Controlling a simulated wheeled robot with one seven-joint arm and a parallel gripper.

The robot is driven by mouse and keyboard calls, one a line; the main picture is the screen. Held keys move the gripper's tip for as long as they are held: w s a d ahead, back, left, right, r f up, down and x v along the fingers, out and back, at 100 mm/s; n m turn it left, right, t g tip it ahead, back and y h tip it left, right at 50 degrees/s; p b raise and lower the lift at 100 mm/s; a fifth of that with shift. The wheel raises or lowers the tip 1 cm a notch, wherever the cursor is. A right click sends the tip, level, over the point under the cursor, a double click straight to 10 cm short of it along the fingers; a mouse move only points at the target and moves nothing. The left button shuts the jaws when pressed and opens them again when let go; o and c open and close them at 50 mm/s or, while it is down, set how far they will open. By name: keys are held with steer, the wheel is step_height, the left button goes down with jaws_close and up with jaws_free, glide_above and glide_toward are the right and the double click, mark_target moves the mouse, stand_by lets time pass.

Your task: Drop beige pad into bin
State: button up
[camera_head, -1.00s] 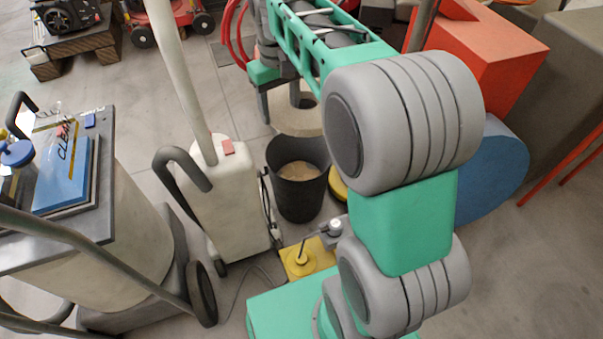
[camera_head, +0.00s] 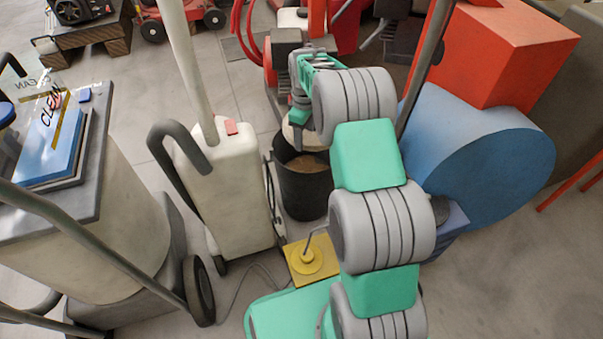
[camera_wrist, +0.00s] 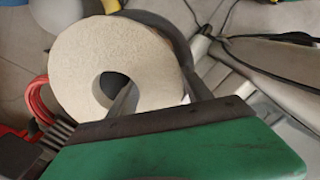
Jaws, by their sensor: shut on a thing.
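The beige pad (camera_wrist: 85,55) is a thick round disc with a central hole. It fills the upper left of the wrist view. My gripper (camera_wrist: 160,88) is shut on its ring, one finger at the hole and the other at the outer edge. In the head view the pad (camera_head: 291,133) shows only partly, at the far side of the bin's mouth, behind my gripper (camera_head: 299,117). The dark grey bin (camera_head: 302,193) stands upright on the floor with something beige inside. I cannot tell whether the pad touches the rim.
A cream upright machine (camera_head: 232,190) stands close left of the bin. A blue drum (camera_head: 480,155) and an orange-red block (camera_head: 505,55) are to the right. A yellow plate (camera_head: 312,262) lies in front of the bin. Red machinery is behind.

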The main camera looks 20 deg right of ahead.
step_height(320, 180, down, 2)
steer(key=shift+f+b, duration=0.1)
steer(key=shift+b, duration=0.35)
steer(key=o, duration=1.5)
steer(key=shift+c, duration=0.2)
steer(key=shift+r, duration=0.2)
step_height(320, 180, up, 8)
steer(key=p, duration=0.3)
steer(key=shift+f, duration=0.2)
